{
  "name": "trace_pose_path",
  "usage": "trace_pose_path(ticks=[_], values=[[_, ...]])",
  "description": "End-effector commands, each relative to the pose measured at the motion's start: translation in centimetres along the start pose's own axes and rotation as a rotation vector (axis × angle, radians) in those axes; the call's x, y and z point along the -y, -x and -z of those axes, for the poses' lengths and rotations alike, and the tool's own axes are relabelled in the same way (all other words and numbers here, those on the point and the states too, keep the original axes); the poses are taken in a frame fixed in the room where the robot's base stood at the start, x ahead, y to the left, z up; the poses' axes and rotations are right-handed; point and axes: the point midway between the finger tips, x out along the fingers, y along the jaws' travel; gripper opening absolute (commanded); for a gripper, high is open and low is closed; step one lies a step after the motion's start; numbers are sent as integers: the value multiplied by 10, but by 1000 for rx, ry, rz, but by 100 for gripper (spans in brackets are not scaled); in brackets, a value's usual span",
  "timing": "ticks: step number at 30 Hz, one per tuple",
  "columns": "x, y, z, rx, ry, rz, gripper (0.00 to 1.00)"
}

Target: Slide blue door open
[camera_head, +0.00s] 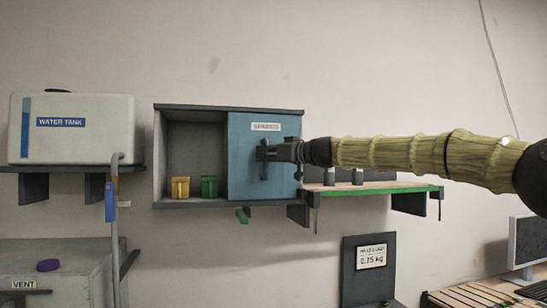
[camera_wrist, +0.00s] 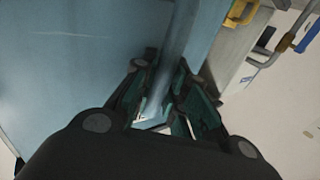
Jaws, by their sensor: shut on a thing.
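The blue door (camera_head: 240,165) is a sliding panel that covers the right part of a grey wall cabinet (camera_head: 228,107). The left part of the cabinet is open. In the wrist view the blue door (camera_wrist: 70,60) fills the left side. There my gripper (camera_wrist: 160,110) has its fingers closed around the upright bar-like handle (camera_wrist: 180,45). The fingers hide part of the handle.
A water tank (camera_head: 72,128) is on a shelf at left. A green-edged shelf (camera_head: 380,189) with small dark items is under my arm at right.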

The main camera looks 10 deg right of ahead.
Motion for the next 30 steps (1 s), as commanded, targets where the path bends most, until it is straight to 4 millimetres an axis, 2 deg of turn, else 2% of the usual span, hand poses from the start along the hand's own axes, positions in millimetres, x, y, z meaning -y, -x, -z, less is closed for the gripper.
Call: trace_pose_path(ticks=[10,11,12,23,30], values=[[0,0,1,-1,0,1,0],[0,0,1,-1,0,0,20],[0,0,1,-1,0,0,25],[0,2,1,-1,0,0,25],[-1,26,2,-3,1,0,25]])
